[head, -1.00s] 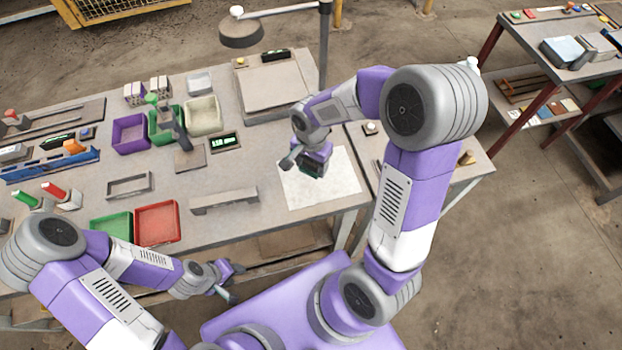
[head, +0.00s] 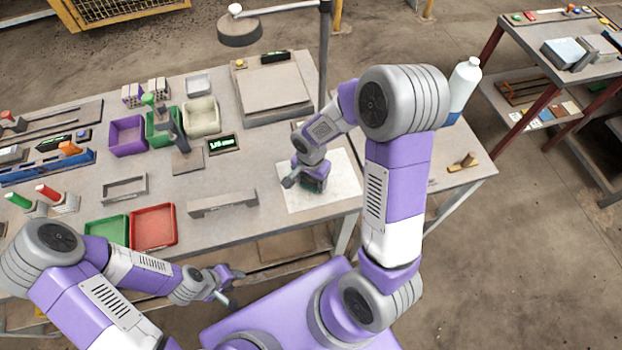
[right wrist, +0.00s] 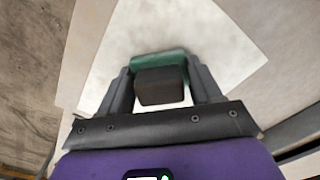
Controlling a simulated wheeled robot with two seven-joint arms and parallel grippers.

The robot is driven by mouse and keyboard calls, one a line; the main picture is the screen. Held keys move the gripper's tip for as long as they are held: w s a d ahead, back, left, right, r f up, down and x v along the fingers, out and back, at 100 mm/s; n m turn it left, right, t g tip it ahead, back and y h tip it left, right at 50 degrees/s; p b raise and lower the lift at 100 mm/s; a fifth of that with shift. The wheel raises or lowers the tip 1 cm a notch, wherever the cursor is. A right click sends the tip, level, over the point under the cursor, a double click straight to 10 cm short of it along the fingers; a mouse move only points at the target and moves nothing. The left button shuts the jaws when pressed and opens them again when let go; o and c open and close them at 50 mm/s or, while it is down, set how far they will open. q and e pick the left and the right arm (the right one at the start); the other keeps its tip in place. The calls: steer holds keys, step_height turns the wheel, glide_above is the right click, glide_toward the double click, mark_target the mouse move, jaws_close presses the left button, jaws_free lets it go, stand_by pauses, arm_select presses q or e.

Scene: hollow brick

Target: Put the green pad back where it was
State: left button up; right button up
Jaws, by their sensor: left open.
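The green pad (right wrist: 158,66) shows in the right wrist view with a dark block-shaped part (right wrist: 160,87) on its near side. My right gripper (right wrist: 160,80) has a finger on either side of it and is shut on it. In the head view my right gripper (head: 310,180) is low over a white sheet (head: 345,180) at the right part of the table, and the pad is mostly hidden under it. I cannot tell whether the pad touches the sheet. My left gripper (head: 230,286) is open and empty, off the table's front edge.
A grey bracket (head: 222,203) lies left of the sheet. Red (head: 153,228) and green (head: 106,231) trays sit at the front edge. Purple (head: 127,137) and cream (head: 202,117) bins stand further back. A white bottle (head: 462,90) stands behind my right arm.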

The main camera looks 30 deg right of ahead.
steer(key=o, duration=0.4)
steer(key=shift+r, duration=0.2)
step_height(320, 180, up, 12)
steer(key=p, duration=0.3)
stand_by(0.5)
